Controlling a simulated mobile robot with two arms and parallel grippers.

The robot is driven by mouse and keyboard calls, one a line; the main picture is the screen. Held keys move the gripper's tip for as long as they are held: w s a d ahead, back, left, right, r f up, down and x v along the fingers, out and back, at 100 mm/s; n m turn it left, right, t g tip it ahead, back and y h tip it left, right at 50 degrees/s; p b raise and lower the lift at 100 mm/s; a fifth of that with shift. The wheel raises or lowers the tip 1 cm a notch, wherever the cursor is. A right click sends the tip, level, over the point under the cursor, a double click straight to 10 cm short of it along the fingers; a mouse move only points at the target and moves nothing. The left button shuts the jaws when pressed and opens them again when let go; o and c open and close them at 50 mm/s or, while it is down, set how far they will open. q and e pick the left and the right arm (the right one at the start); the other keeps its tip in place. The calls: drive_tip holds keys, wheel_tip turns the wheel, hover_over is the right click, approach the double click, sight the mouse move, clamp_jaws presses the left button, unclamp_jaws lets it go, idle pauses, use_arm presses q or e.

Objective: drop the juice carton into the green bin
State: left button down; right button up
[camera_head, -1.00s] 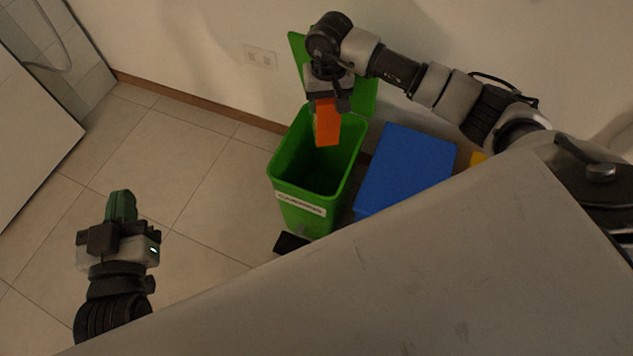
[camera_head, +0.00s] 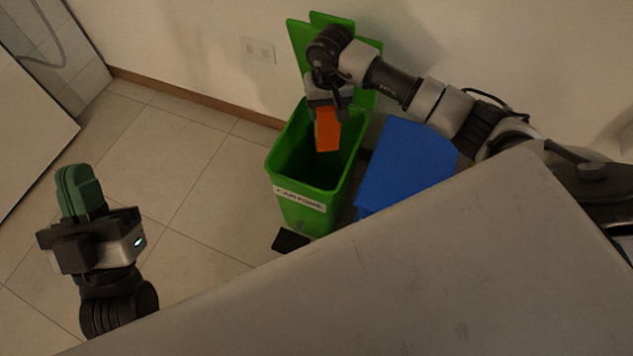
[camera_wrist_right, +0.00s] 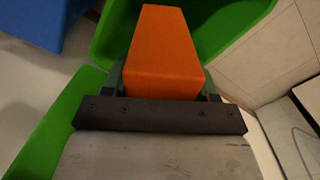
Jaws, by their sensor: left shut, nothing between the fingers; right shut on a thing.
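The orange juice carton (camera_head: 328,131) is held by my right gripper (camera_head: 327,108) over the mouth of the open green bin (camera_head: 302,208). The carton hangs down from the fingers, its lower end at about the height of the bin's opening in the head view. In the right wrist view the carton (camera_wrist_right: 162,55) sits between the two fingers, with the green bin (camera_wrist_right: 240,20) around and behind it. How far it reaches below the rim I cannot tell. My left gripper (camera_head: 78,190) is shut and empty, over the floor at the left.
The green bin's lid stands open against the wall behind it. A blue bin (camera_head: 405,165) stands to the right of the green one. A black pedal (camera_head: 291,241) sticks out at the green bin's front. A grey surface (camera_head: 400,260) fills the foreground. The tiled floor at the left is clear.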

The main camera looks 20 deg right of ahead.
use_arm(q)
drive_tip(key=shift+s+r+t+h, duration=0.4)
drive_tip(key=shift+s+t, duration=0.15)
drive_tip(key=shift+t, duration=0.05)
use_arm(e)
drive_tip(key=shift+f, duration=0.3)
drive_tip(key=o, duration=1)
wheel_tip(320, 180, up, 6)
drive_tip(key=shift+f+p, duration=0.2)
drive_tip(key=shift+p, duration=0.65)
use_arm(q)
drive_tip(key=w+f+g+y, duration=0.2)
drive_tip(key=w+f+g, duration=0.2)
drive_tip(key=f+g, duration=0.1)
drive_tip(key=shift+f+g, duration=0.2)
drive_tip(key=shift+g, duration=0.2)
use_arm(e)
drive_tip(key=shift+r, duration=0.95)
use_arm(q)
drive_tip(key=shift+s, duration=0.1)
